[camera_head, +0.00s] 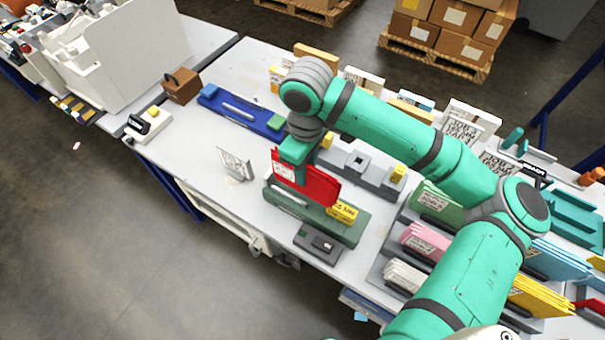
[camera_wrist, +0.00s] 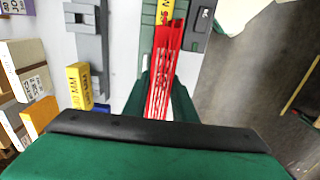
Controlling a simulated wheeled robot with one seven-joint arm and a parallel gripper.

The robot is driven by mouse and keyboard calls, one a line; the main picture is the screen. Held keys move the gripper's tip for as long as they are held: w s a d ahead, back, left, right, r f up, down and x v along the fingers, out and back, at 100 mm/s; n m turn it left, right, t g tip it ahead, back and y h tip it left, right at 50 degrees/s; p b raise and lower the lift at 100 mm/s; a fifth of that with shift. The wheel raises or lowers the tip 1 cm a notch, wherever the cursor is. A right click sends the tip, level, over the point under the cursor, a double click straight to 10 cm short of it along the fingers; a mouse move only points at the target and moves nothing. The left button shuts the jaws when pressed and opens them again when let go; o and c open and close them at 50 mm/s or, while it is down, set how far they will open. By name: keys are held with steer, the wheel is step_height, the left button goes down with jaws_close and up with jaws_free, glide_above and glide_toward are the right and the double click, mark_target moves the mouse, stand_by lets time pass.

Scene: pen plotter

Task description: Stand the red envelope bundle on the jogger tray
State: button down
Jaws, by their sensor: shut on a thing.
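The red envelope bundle (camera_head: 318,188) is upright, with a white label on its face. My gripper (camera_head: 294,165) is shut on its upper edge. In the wrist view the bundle (camera_wrist: 167,60) runs edge-on between the two green fingers. The green jogger tray (camera_head: 345,230) lies directly below the bundle, with a yellow marked block (camera_head: 343,211) at its right end. The bundle's lower edge overlaps the tray in the head view. I cannot tell whether it touches the tray floor.
A small grey box (camera_head: 319,240) sits in front of the tray. A white card (camera_head: 235,164) stands to the left. A blue tray (camera_head: 240,112) lies behind left, a grey fixture (camera_head: 362,172) behind. Racks of coloured envelopes (camera_head: 432,203) stand to the right.

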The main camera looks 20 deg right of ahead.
steer(key=shift+w+a+f, duration=0.25)
steer(key=shift+w+f, duration=0.1)
steer(key=shift+f, duration=0.1)
steer(key=shift+w+a+f, duration=0.2)
steer(key=shift+w+f, duration=0.15)
steer(key=shift+f, duration=0.1)
steer(key=shift+d+f, duration=0.15)
steer(key=shift+f, duration=1.65)
steer(key=c, duration=1.5)
jaws_free()
steer(key=shift+w, duration=0.1)
steer(key=shift+o, duration=0.2)
steer(key=shift+r, duration=0.1)
steer(key=shift+w, duration=0.1)
